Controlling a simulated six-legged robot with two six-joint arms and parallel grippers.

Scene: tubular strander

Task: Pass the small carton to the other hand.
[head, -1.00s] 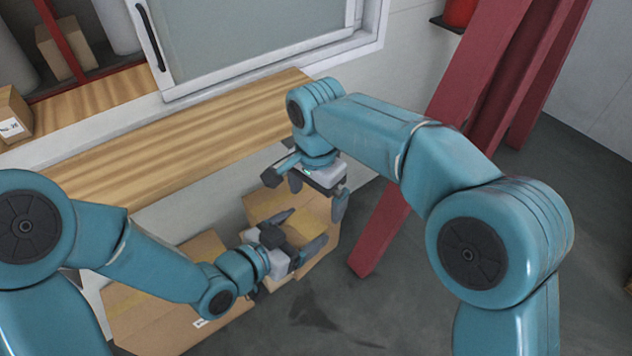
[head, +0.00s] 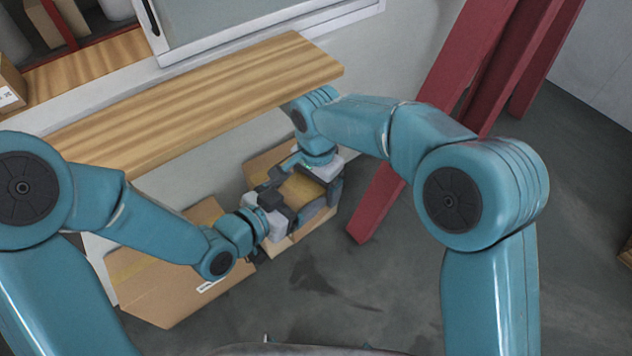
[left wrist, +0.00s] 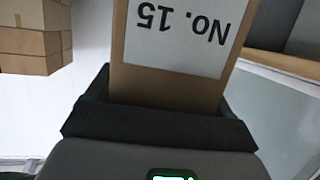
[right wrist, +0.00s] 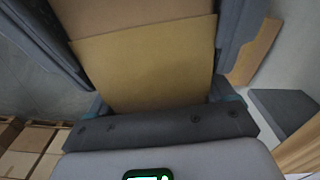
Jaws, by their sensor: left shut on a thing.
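The small carton (left wrist: 170,85) is brown with a white label reading "No. 15", upside down in the left wrist view. My left gripper (head: 296,208) is shut on it. My right gripper (head: 310,190) has come to the same carton from above. In the right wrist view the carton (right wrist: 145,60) lies between the fingers of my open right gripper, close to the palm. In the head view the fingers of both grippers overlap around the carton and hide much of it.
A large carton (head: 160,285) stands on the floor below my left arm. A wooden shelf (head: 200,100) runs along the wall behind the grippers. Red beams (head: 440,130) lean at the right. The grey floor (head: 330,290) in front is open.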

